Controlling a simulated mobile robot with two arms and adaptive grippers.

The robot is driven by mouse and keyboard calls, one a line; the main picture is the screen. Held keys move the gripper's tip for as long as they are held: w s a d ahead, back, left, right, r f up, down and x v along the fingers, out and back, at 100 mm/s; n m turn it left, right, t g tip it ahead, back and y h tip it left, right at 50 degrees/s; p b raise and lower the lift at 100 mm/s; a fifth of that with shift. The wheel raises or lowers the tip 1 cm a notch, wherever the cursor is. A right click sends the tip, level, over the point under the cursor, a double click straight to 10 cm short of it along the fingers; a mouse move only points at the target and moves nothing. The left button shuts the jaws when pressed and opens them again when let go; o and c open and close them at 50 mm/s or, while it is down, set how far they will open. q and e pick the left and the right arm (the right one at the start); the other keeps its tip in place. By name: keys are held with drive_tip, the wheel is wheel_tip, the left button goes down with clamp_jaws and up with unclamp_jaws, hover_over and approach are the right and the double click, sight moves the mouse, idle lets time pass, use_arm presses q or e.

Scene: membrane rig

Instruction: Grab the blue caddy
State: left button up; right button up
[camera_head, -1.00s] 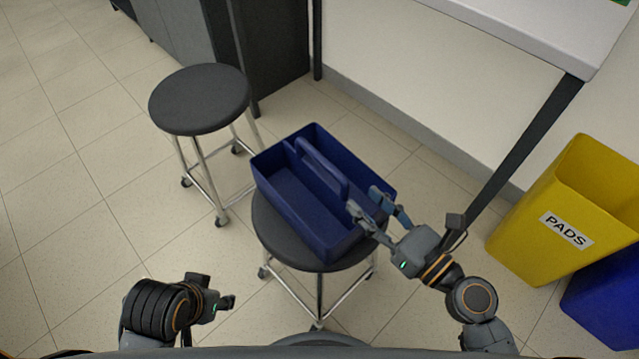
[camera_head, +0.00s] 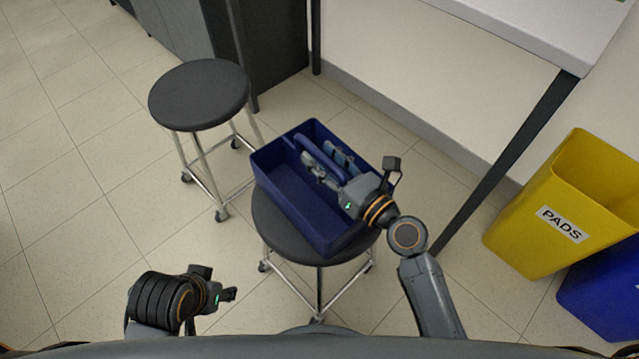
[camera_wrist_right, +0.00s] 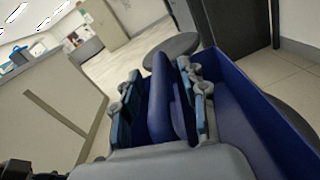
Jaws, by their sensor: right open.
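The blue caddy (camera_head: 288,192) is an open box with a raised central handle (camera_head: 318,158). It sits upright on the near black stool (camera_head: 274,226). My right gripper (camera_head: 328,162) is over the caddy with its fingers at the handle. In the right wrist view the open fingers (camera_wrist_right: 162,108) stand on either side of the caddy's handle (camera_wrist_right: 160,95), with gaps visible. My left gripper (camera_head: 230,294) is low at the left, away from the caddy; its jaws are too small to judge.
A second black stool (camera_head: 198,95) stands behind and left. A white table (camera_head: 540,25) with a dark leg is at the upper right. A yellow bin (camera_head: 520,235) marked PADS and a blue bin (camera_head: 605,290) stand at the right. The floor at left is clear.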

clamp_jaws()
drive_tip(key=shift+r, duration=0.25)
idle(0.3)
